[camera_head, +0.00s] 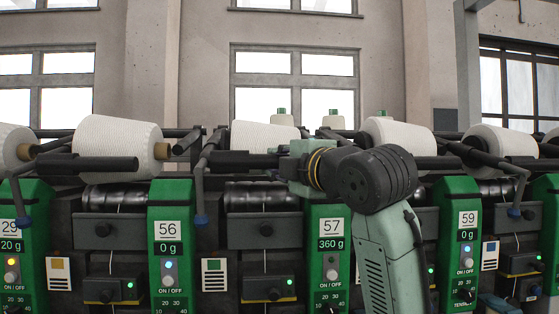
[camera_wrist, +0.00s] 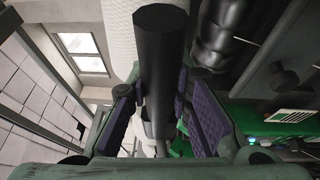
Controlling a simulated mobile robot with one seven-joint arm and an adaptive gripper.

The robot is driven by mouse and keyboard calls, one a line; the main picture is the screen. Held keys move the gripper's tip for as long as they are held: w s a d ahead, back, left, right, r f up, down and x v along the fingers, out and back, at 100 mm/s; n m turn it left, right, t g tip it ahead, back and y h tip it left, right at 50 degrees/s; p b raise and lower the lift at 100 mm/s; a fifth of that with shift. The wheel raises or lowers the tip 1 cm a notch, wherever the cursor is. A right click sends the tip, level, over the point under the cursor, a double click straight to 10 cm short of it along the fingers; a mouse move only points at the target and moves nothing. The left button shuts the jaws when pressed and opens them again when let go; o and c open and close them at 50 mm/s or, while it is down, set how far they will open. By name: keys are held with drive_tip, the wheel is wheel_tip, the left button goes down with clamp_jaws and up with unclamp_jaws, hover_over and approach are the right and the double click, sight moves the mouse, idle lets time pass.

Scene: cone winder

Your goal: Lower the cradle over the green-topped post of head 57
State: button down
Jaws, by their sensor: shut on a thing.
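My gripper (camera_head: 286,165) is at the right end of a black cradle bar (camera_head: 245,160) in front of head 57 (camera_head: 331,228). In the wrist view, the purple-padded fingers (camera_wrist: 160,108) are shut on the thick black bar (camera_wrist: 162,45). A white yarn cone (camera_head: 262,135) shows behind and above the bar. Head 57's green front bears the number 57 and a display reading 360 g. Its upper end is partly hidden by my wrist. I cannot clearly pick out a separate green-topped post there.
A dark ribbed drum (camera_head: 261,195) lies below the bar. Head 56 (camera_head: 170,240) is to the left and head 59 (camera_head: 466,240) to the right, with white cones (camera_head: 118,148) and bars near them. Green-topped white packages (camera_head: 333,120) stand behind.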

drive_tip(key=shift+r, duration=0.1)
drive_tip(key=c, duration=1.4)
unclamp_jaws()
drive_tip(key=shift+c, duration=0.2)
drive_tip(key=shift+s, duration=0.1)
drive_tip(key=v, duration=1.2)
drive_tip(key=shift+c, duration=0.5)
